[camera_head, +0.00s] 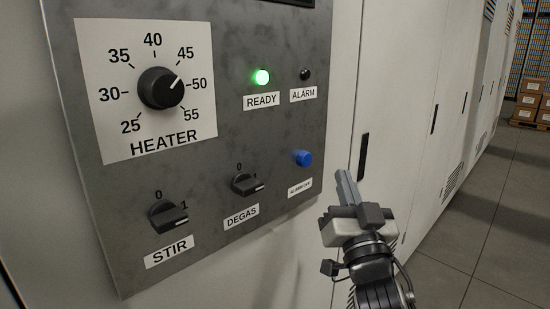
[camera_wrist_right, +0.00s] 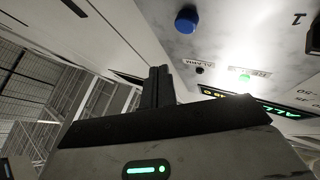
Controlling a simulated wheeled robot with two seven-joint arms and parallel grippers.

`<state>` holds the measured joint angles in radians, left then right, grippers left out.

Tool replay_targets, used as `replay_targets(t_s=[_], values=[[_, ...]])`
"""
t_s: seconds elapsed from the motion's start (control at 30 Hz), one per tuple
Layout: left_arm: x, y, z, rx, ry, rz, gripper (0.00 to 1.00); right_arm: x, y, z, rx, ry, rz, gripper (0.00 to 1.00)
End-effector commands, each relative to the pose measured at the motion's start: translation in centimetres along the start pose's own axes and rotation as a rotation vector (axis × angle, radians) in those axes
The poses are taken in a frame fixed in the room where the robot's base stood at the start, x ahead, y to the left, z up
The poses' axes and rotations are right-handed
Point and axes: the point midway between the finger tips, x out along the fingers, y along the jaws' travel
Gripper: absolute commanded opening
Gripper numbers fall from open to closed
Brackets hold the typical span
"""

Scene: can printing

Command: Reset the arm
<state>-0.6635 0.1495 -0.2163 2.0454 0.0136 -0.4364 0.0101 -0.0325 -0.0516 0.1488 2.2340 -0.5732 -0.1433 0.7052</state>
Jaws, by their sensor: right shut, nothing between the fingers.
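My right gripper (camera_head: 346,186) is in front of the cabinet, just right of the control panel (camera_head: 280,25). Its fingers are shut together and empty, pointing up; they also show in the right wrist view (camera_wrist_right: 158,75). The blue alarm-off button (camera_head: 303,158) is left of the fingertips and apart from them; it also shows in the right wrist view (camera_wrist_right: 186,19). The heater knob (camera_head: 160,88) points between 45 and 50. The stir switch (camera_head: 167,216) and degas switch (camera_head: 246,184) both point toward 1. My left gripper is not in view.
The green ready lamp (camera_head: 261,77) is lit and the alarm lamp (camera_head: 306,74) is dark. White cabinets (camera_head: 405,90) with dark handles run back to the right. Cardboard boxes (camera_head: 530,103) stand far off. The grey floor (camera_head: 485,215) at right is clear.

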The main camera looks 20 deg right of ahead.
Motion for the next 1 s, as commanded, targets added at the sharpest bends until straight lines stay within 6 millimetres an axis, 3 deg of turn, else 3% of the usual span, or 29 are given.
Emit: replay_targets(t_s=[0.17, 0.27, 0.37, 0.5, 0.6, 0.7, 0.83, 0.9, 1.0], values=[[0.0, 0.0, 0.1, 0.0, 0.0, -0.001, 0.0, -0.1, 0.0, 0.2, -0.001, -0.005, -0.001, 0.0], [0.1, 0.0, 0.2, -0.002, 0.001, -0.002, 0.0, -1.4, -0.4, 3.0, -0.02, -0.094, -0.017, 0.0], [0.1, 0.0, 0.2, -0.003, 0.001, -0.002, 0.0, -4.5, -1.1, 8.1, -0.056, -0.256, -0.053, 0.0], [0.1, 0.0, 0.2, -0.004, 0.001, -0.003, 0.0, -11.9, -2.2, 15.9, -0.116, -0.542, -0.134, 0.0], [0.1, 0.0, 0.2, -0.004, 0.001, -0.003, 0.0, -18.1, -2.9, 20.2, -0.152, -0.738, -0.203, 0.0], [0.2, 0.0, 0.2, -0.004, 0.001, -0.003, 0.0, -24.4, -3.5, 23.2, -0.176, -0.909, -0.274, 0.0], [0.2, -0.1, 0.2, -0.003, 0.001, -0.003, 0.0, -31.0, -4.0, 25.1, -0.194, -1.07, -0.353, 0.0], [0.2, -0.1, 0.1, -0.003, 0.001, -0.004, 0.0, -33.3, -4.1, 25.6, -0.199, -1.126, -0.382, 0.0], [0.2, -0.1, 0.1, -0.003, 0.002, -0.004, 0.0, -35.2, -4.3, 25.8, -0.201, -1.168, -0.407, 0.0]])
